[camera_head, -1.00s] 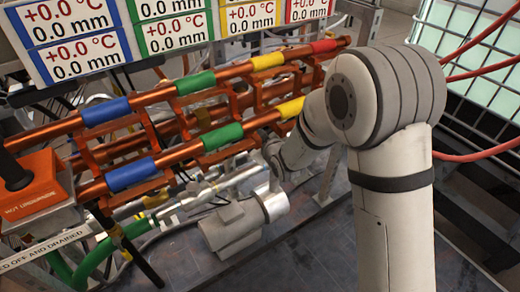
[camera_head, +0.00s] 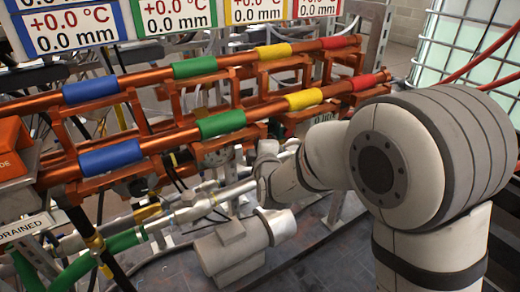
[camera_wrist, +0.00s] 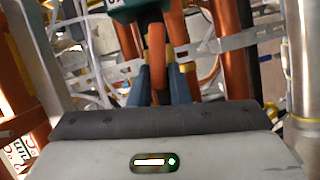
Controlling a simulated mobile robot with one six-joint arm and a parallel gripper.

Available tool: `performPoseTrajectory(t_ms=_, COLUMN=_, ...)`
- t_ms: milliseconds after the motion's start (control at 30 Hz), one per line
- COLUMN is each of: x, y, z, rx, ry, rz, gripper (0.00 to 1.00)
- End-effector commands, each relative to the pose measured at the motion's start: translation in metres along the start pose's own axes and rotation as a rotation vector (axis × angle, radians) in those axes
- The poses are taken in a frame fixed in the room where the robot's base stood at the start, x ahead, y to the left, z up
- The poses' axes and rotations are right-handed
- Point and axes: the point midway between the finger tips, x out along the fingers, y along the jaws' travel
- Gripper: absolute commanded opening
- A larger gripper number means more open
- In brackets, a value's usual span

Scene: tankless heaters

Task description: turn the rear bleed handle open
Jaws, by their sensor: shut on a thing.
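In the wrist view, an orange upright handle (camera_wrist: 156,58) hangs below a dark green body (camera_wrist: 134,9) at the top of the picture. It appears to be the bleed handle, but which one, front or rear, I cannot tell. My gripper (camera_wrist: 158,84) has its two blue-grey fingers on either side of the handle, shut on it. The handle's lower end is hidden behind the gripper body. In the head view my wrist lies by the lower copper pipe (camera_head: 268,110), and my fingers and the handle are hidden there.
Copper pipes with blue, green, yellow and red bands cross the rack. A grey metal cylinder (camera_head: 232,250) is below my wrist. In the wrist view, copper pipes (camera_wrist: 237,50) and metal strips (camera_wrist: 232,40) are close to the fingers. A caged white tank (camera_head: 450,60) stands at the right.

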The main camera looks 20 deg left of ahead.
Motion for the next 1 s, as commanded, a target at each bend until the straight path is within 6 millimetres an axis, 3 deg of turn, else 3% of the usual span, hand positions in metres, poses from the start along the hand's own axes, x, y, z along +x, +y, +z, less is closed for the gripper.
performPoseTrajectory(t_ms=333, x=0.0003, y=-0.005, z=0.0002, rx=-0.126, ry=0.001, rz=0.05, gripper=0.0)
performPoseTrajectory(t_ms=867, x=0.0003, y=-0.0038, z=0.0001, rx=-0.147, ry=0.001, rz=0.059, gripper=0.0)
performPoseTrajectory(t_ms=900, x=0.0003, y=-0.0038, z=0.0001, rx=-0.146, ry=0.001, rz=0.059, gripper=0.19)
performPoseTrajectory(t_ms=1000, x=0.0003, y=-0.0037, z=0.0002, rx=-0.146, ry=0.001, rz=0.06, gripper=0.27)
